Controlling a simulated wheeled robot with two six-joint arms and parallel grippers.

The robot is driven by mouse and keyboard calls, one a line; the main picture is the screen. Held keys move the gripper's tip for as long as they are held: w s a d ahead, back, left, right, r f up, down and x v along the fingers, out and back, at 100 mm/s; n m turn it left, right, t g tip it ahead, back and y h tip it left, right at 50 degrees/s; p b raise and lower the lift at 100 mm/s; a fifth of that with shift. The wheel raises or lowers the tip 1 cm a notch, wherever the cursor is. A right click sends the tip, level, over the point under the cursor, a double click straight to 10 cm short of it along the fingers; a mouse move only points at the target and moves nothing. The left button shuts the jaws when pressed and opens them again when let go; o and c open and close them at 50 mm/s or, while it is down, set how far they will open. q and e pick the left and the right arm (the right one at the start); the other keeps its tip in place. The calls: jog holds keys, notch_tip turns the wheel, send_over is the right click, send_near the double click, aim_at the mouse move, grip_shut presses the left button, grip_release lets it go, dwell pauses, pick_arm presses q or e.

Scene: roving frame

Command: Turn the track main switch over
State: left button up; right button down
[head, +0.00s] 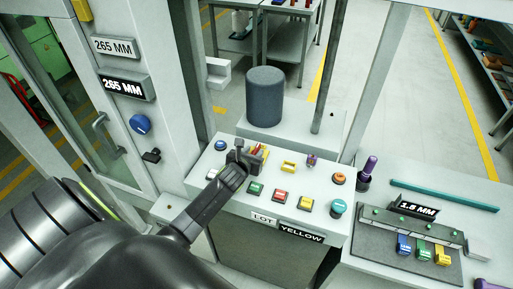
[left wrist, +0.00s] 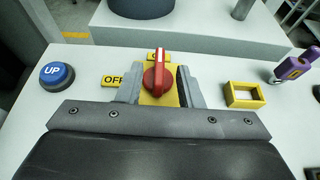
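The main switch is a red rotary knob (left wrist: 157,73) on a yellow plate, with its handle pointing roughly upright in the left wrist view. A yellow OFF label (left wrist: 113,81) lies to its left, and a partly hidden label starting with O (left wrist: 158,54) is above it. In the head view the switch (head: 259,151) is partly covered by my left gripper (head: 243,152). In the left wrist view my left gripper (left wrist: 160,87) is open, one finger on each side of the knob, with small gaps showing. My right gripper is not in view.
The panel also carries a blue UP button (left wrist: 57,75), a yellow frame (left wrist: 244,94), a purple-handled part (head: 312,160), and green (head: 255,188), red (head: 280,195) and yellow (head: 305,203) buttons. A dark cylinder (head: 264,97) stands behind. A side table (head: 400,270) is right.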

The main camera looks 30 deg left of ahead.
aim_at(256, 148)
pick_arm(q)
jog(key=shift+x, duration=2)
grip_shut()
